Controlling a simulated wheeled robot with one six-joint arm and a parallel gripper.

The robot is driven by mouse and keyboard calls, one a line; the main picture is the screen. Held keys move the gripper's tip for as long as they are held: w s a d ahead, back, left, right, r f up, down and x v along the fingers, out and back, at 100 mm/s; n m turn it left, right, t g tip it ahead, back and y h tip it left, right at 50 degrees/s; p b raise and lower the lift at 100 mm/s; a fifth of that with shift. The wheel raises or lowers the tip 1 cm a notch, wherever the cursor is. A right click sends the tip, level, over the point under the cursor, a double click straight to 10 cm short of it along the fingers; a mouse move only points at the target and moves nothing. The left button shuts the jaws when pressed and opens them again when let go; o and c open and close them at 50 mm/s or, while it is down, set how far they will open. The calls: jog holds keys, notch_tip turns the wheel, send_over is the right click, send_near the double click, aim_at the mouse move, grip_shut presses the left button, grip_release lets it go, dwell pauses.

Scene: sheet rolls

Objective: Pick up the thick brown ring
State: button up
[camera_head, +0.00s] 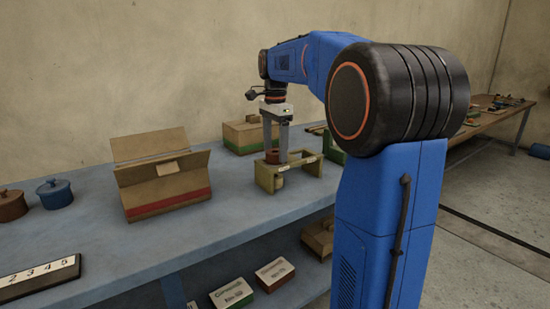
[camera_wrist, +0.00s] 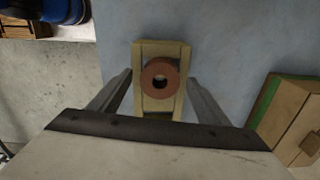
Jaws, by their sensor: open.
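The thick brown ring (camera_wrist: 155,74) sits on a small pale wooden stand (camera_wrist: 147,50) and shows its dark centre hole in the wrist view. In the head view the ring (camera_head: 272,156) is at the left part of the stand (camera_head: 265,178), partly hidden by a gripper finger. My gripper (camera_wrist: 158,84) is open, with one finger on each side of the stand and ring in the wrist view. In the head view my gripper (camera_head: 283,155) points down at the stand. I cannot tell whether a finger touches the ring.
An open cardboard box (camera_head: 165,178) stands left on the blue-grey table (camera_head: 110,245). A closed box (camera_head: 242,134) with a green band is behind the stand. A blue pot (camera_head: 55,193) and a brown pot (camera_head: 12,205) are far left. A number strip (camera_head: 40,277) lies front left.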

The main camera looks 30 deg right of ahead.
jog(key=shift+f, duration=0.2)
jog(key=c, duration=1.3)
jog(key=shift+o, duration=0.2)
